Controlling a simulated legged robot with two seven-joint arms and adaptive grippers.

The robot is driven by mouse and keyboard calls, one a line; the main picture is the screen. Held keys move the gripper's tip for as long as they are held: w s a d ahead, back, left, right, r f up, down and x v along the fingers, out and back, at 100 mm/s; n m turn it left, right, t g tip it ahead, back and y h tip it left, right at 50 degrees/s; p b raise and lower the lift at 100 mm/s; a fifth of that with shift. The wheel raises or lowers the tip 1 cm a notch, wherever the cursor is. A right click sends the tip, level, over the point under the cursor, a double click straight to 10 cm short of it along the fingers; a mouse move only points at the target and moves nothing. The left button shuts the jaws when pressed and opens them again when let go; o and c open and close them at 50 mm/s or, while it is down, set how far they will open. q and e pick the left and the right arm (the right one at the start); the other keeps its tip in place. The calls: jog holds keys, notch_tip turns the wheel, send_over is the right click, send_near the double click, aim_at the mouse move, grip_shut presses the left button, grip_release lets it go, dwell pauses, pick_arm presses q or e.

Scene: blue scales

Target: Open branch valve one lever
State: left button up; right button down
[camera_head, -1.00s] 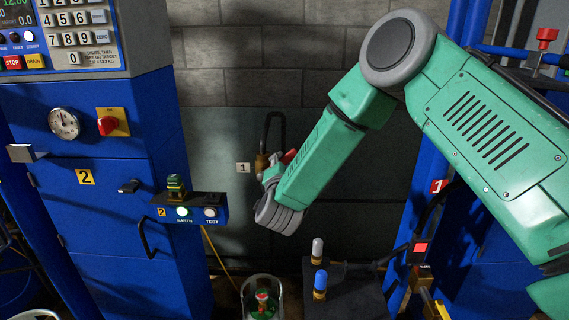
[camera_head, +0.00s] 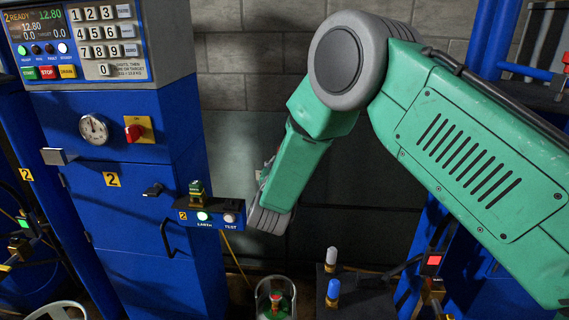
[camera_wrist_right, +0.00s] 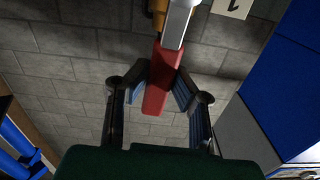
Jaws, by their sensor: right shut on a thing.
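The red valve lever (camera_wrist_right: 160,85) shows in the wrist view, hanging from a metal and brass valve body (camera_wrist_right: 177,20). A pale label marked 1 (camera_wrist_right: 232,6) is beside the valve. My right gripper (camera_wrist_right: 163,92) has its fingers on either side of the red lever and is shut on it. In the head view my green right arm comes in from the right and hides the lever, the valve and most of the gripper. My left gripper is in neither view.
A gas cylinder (camera_head: 272,300) and a dark stand (camera_head: 355,300) are below my arm.

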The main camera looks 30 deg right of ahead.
jog(key=shift+w+a+r+n, duration=0.15)
jog(key=shift+w+r+n, duration=0.15)
jog(key=shift+r, duration=0.25)
jog(key=c, duration=1.4)
grip_release()
jog(key=shift+o, duration=0.2)
jog(key=shift+s+a+f, duration=0.1)
jog(key=shift+f, duration=0.1)
jog(key=shift+a+f, duration=0.1)
jog(key=shift+a, duration=0.05)
jog(key=v, duration=1.2)
